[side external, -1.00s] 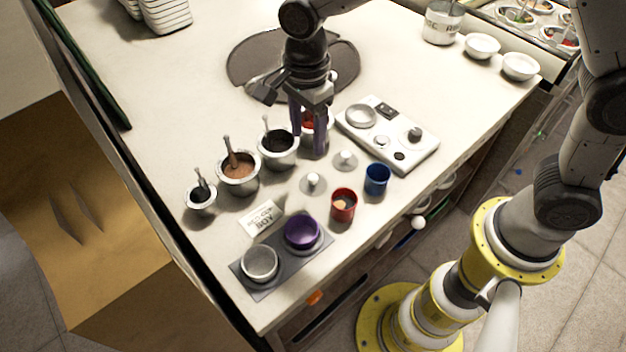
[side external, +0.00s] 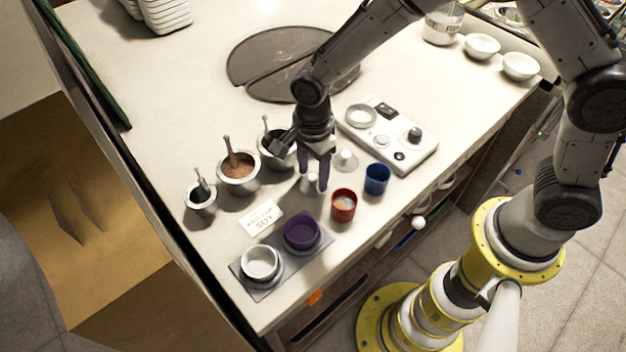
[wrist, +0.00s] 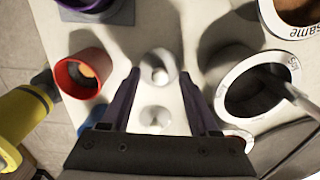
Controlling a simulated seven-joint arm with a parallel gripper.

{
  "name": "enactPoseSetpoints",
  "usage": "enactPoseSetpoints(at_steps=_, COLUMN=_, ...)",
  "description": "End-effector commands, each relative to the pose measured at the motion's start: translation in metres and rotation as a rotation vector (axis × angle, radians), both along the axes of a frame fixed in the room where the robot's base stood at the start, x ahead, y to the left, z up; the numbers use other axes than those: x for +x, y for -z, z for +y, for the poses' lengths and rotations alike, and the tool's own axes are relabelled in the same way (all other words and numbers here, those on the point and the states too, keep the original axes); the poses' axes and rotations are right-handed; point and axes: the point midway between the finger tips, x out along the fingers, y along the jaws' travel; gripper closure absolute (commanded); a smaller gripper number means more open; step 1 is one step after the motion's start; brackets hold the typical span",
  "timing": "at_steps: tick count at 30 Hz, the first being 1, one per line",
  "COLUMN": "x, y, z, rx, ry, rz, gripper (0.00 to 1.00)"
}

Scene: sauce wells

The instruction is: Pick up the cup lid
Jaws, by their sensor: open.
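One cup lid (side external: 309,184), a pale disc with a white knob, lies on the counter beneath my gripper (side external: 313,181). In the wrist view the same lid (wrist: 158,69) sits between the fingertips of my open gripper (wrist: 159,74); whether they touch its knob I cannot tell. A second, similar lid (side external: 345,160) lies just behind, and in the wrist view that lid (wrist: 155,118) is nearer the palm. A red cup (side external: 343,205) and a blue cup (side external: 377,179) stand to the right of the first lid.
Several metal sauce pots, including the brown one (side external: 238,172), stand left of my gripper. The dark tray (side external: 286,270) holds a purple cup (side external: 301,232) and a white cup (side external: 261,263) at the front. A white scale-like device (side external: 405,141) lies to the right.

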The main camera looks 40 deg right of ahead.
Motion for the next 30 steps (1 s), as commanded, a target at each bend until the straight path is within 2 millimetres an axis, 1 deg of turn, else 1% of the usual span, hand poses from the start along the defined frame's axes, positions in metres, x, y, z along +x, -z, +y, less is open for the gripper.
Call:
enactPoseSetpoints(at_steps=4, x=0.0, y=-0.0001, z=0.0, rx=0.0, ry=0.0, rz=0.0, gripper=0.39)
enactPoseSetpoints(at_steps=5, x=-0.0001, y=-0.0001, z=0.0, rx=0.0, ry=0.0, rz=0.0, gripper=0.42)
enactPoseSetpoints(at_steps=6, x=-0.0001, y=-0.0002, z=0.0, rx=0.0, ry=0.0, rz=0.0, gripper=0.5)
enactPoseSetpoints(at_steps=8, x=0.0, y=-0.0002, z=0.0, rx=0.0, ry=0.0, rz=0.0, gripper=0.6)
enactPoseSetpoints(at_steps=12, x=0.0, y=-0.0003, z=0.0, rx=0.0, ry=0.0, rz=0.0, gripper=0.86)
enactPoseSetpoints(at_steps=14, x=0.0, y=-0.0004, z=0.0, rx=0.0, ry=0.0, rz=0.0, gripper=0.96)
enactPoseSetpoints(at_steps=15, x=-0.0001, y=-0.0004, z=0.0, rx=0.0, ry=0.0, rz=0.0, gripper=1.0)
enactPoseSetpoints(at_steps=26, x=0.0001, y=-0.0009, z=0.0001, rx=0.0, ry=0.0, rz=0.0, gripper=1.0)
enactPoseSetpoints(at_steps=30, x=0.0005, y=-0.006, z=0.0003, rx=0.001, ry=0.0, rz=-0.002, gripper=1.0)
